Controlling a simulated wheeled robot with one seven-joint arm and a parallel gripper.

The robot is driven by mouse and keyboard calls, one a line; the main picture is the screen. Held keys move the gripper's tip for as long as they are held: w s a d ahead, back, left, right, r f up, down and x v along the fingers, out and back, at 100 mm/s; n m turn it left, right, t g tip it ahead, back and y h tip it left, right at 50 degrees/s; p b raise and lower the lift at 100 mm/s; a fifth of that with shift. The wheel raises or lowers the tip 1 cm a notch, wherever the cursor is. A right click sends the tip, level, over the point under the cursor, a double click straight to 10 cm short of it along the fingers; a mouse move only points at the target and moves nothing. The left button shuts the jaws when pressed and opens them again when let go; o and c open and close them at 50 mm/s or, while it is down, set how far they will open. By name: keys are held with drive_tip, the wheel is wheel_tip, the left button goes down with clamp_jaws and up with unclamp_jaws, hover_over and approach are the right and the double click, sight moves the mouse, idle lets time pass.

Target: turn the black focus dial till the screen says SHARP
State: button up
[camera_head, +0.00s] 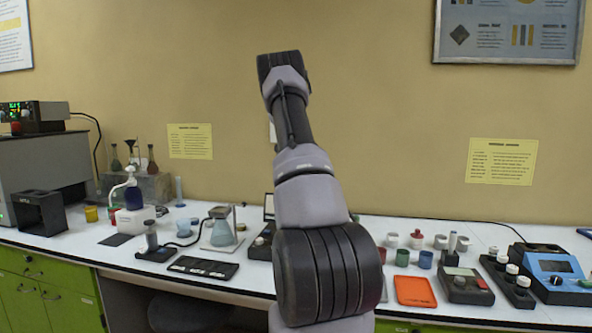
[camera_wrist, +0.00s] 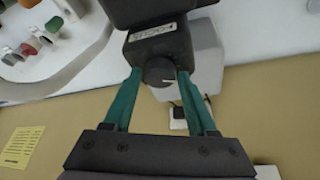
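The black focus dial (camera_wrist: 160,72) shows in the wrist view, a round knob with a pale pointer line on the end of a dark housing (camera_wrist: 158,42) that bears a small label. My gripper (camera_wrist: 160,76) has two green fingers, one on each side of the dial. The fingertips are very close to its rim; I cannot tell whether they press on it. In the head view my arm stands in front of the bench and hides the gripper and dial. A small framed panel (camera_head: 268,205) peeks out left of my arm, mostly hidden. No screen text is readable.
The white bench (camera_head: 100,255) holds a flask on a stand (camera_head: 222,233), a black tray (camera_head: 203,267), an orange tray (camera_head: 415,291), several small cups and a blue instrument (camera_head: 552,273). A grey box (camera_wrist: 205,60) stands beside the housing in the wrist view.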

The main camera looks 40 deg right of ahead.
drive_tip(key=shift+o, duration=0.6)
drive_tip(key=v, duration=1)
drive_tip(key=shift+a+r, duration=0.15)
drive_tip(key=shift+r, duration=0.2)
drive_tip(key=s+a+r+n+t+y, duration=0.1)
drive_tip(key=s+a+r+n, duration=0.1)
drive_tip(key=s+a+r, duration=0.45)
drive_tip(key=s+a+r+n+t+y, duration=0.15)
drive_tip(key=s+a, duration=0.25)
drive_tip(key=a, duration=0.6)
drive_tip(key=s+a+r+n+t+y, duration=0.1)
drive_tip(key=s+a+r+n, duration=0.15)
drive_tip(key=s+a, duration=0.45)
drive_tip(key=s+a+f+n+t+y, duration=0.1)
drive_tip(key=s+a+f+n, duration=0.1)
drive_tip(key=s+a, duration=0.7)
drive_tip(key=s+a+f+n+t+y, duration=0.1)
drive_tip(key=s+a+f+n, duration=0.1)
drive_tip(key=s+a, duration=0.7)
drive_tip(key=shift+s+a+f+y, duration=0.35)
drive_tip(key=shift+s+f, duration=0.35)
